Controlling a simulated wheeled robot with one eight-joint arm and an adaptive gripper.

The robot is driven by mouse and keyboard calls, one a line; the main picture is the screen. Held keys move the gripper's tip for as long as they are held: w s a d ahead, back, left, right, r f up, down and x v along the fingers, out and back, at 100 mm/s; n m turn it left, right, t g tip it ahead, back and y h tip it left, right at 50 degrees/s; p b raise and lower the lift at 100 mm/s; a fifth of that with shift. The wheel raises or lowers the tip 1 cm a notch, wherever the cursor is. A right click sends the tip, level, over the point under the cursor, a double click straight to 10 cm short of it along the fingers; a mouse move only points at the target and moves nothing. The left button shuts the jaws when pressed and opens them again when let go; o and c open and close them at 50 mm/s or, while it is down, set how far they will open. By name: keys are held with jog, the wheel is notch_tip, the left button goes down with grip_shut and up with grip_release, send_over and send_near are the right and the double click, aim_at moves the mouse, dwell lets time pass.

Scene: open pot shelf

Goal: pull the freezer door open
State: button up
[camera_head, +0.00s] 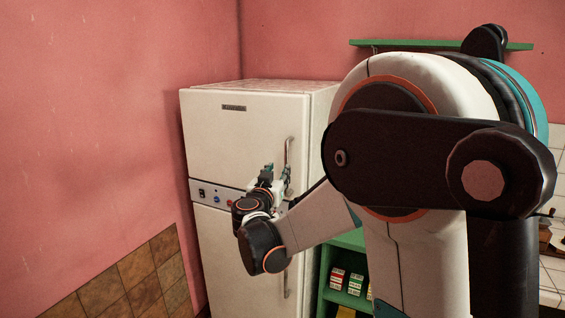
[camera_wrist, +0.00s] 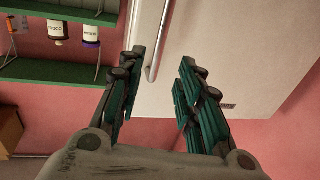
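The freezer door (camera_head: 235,140) is the upper white door of the fridge and looks shut. Its upright metal handle (camera_head: 289,153) is near the door's right edge. My gripper (camera_head: 277,172) is in front of the door, by the lower end of this handle. In the wrist view my gripper (camera_wrist: 163,56) is open, with its two green-padded fingers apart. The handle (camera_wrist: 161,42) shows between the fingertips there, with no finger clearly touching it. The freezer door also fills the upper right of the wrist view (camera_wrist: 235,50). I cannot tell the exact depth between fingers and handle.
The lower fridge door (camera_head: 225,255) has its own handle (camera_head: 287,280). A control strip (camera_head: 208,194) lies between the doors. A green shelf (camera_head: 349,240) with small boxes stands right of the fridge. A pink wall (camera_head: 110,110) is at the left.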

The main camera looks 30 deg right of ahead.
aim_at(286, 161)
jog(key=b+x, duration=0.2)
jog(key=x, duration=0.9)
jog(key=shift+w+d, duration=0.2)
grip_shut()
